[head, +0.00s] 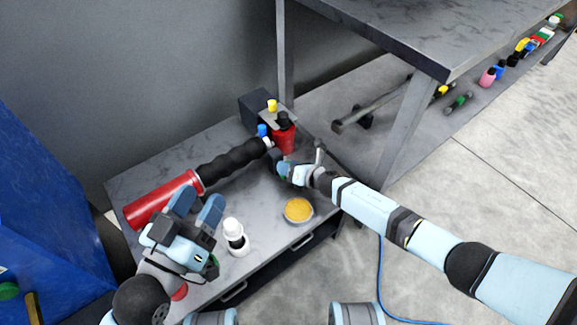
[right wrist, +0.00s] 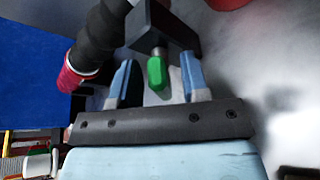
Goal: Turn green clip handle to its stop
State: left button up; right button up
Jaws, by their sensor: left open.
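The green clip handle (right wrist: 157,73) shows in the right wrist view below a short metal stem under a dark block (right wrist: 165,25). My right gripper (right wrist: 156,80) has its two blue fingers apart, one on each side of the handle, with a visible gap to each. In the head view my right gripper (head: 283,169) is low over the bench by the end of the black hose, and it hides the handle there. My left gripper (head: 196,206) is open and empty at the front left of the bench, in front of the red cylinder.
A red cylinder (head: 160,201) with a ribbed black hose (head: 234,163) lies across the grey bench (head: 130,184). A white bottle (head: 236,237) and a dish of yellow stuff (head: 298,210) stand near the front. A red container (head: 283,138) stands behind my right gripper. A higher table is at the right.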

jog(key=shift+r, duration=0.1)
jog(key=shift+s+d+r, duration=0.1)
jog(key=shift+s+d, duration=0.05)
jog(key=shift+d, duration=0.1)
pick_arm(q)
jog(key=a+f+g+y+p, duration=0.3)
jog(key=f+p, duration=0.1)
jog(key=f, duration=0.3)
jog(key=shift+s+f+g, duration=0.4)
pick_arm(e)
jog(key=v, duration=1.3)
